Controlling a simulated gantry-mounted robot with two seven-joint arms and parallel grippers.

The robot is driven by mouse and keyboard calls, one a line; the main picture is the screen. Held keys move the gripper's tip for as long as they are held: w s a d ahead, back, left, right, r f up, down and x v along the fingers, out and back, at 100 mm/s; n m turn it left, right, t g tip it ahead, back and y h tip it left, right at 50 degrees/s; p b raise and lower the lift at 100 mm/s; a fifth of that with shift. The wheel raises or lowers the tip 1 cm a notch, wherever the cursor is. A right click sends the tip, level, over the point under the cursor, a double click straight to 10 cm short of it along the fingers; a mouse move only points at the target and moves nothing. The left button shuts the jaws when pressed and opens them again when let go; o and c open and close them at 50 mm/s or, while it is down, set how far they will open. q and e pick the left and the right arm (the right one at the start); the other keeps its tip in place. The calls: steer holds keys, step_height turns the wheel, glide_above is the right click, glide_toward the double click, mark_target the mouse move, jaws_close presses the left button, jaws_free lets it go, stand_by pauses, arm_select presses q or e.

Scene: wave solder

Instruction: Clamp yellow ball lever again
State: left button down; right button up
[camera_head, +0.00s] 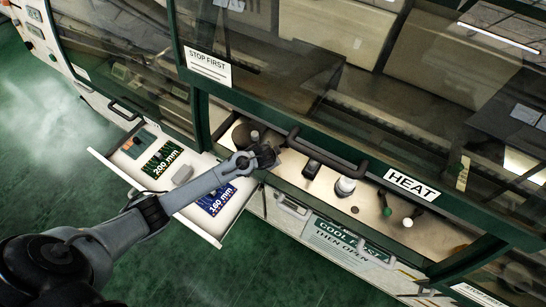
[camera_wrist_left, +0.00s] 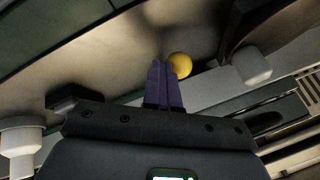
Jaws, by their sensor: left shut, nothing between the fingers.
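The yellow ball (camera_wrist_left: 180,64) of the lever shows in the left wrist view, just beyond and to the right of my left gripper's fingertips (camera_wrist_left: 166,70). The fingers are shut together with nothing between them. I cannot tell whether they touch the ball. The yellow ball is not visible there, and the gripper covers that spot. The lever's arm cannot be made out clearly. My right gripper is in neither view.
A dark handle bar (camera_head: 327,152) runs above the shelf. A white knob (camera_head: 346,186), green ball (camera_head: 387,211) and white ball (camera_head: 407,222) stand to the right.

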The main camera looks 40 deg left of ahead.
arm_select(q)
steer(key=shift+s+a+f, duration=0.1)
steer(key=shift+a+f, duration=0.05)
steer(key=shift+a, duration=0.35)
steer(key=shift+s+d+r+p, duration=0.1)
steer(key=shift+d+r+p, duration=0.2)
steer(key=shift+d+p, duration=0.15)
steer(key=s+d, duration=0.1)
steer(key=s+d+r+p, duration=0.1)
steer(key=d, duration=0.1)
steer(key=shift+s+d, duration=0.1)
steer(key=shift+d, duration=0.05)
steer(key=v, duration=0.9)
steer(key=s+d+n+g+h+p, duration=0.1)
steer(key=s+d+p, duration=0.25)
steer(key=s, duration=0.45)
steer(key=s+d+g+h+p, duration=0.1)
steer(key=s+d+g+p, duration=0.2)
steer(key=s, duration=0.5)
steer(key=s+r+n+p, duration=0.1)
steer(key=s+r, duration=0.2)
steer(key=r, duration=0.4)
steer(key=s+r+t+p, duration=0.1)
steer(key=s+r, duration=0.3)
steer(key=r, duration=0.4)
steer(key=shift+s+n+h, duration=0.3)
steer(key=shift+n, duration=0.1)
